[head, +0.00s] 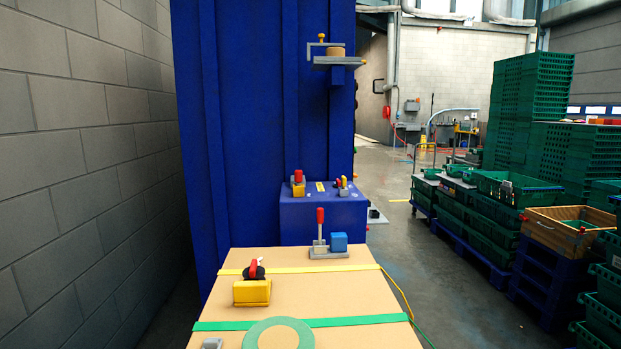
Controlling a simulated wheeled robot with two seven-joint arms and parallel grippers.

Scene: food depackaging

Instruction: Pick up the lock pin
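I cannot tell for sure which small part is the lock pin. A yellow block (252,292) with a red and black piece (254,269) on top sits on the left of the tan box top. A grey plate (329,252) with an upright red-handled lever (320,227) and a blue cube (339,242) sits at its far edge. Red and yellow fittings (298,185) stand on a blue ledge (322,215) behind. Higher up, a grey bracket (338,63) on the blue column carries a tan cylinder (336,51) and a yellow knob (321,37). Neither gripper is in view.
The tan box top (300,285) carries a yellow strap (300,269), a green strap (355,320) and a green ring (278,333). A block wall (85,150) stands left. Stacked green crates (530,110) and a wooden crate (570,228) stand right, beyond open floor (420,270).

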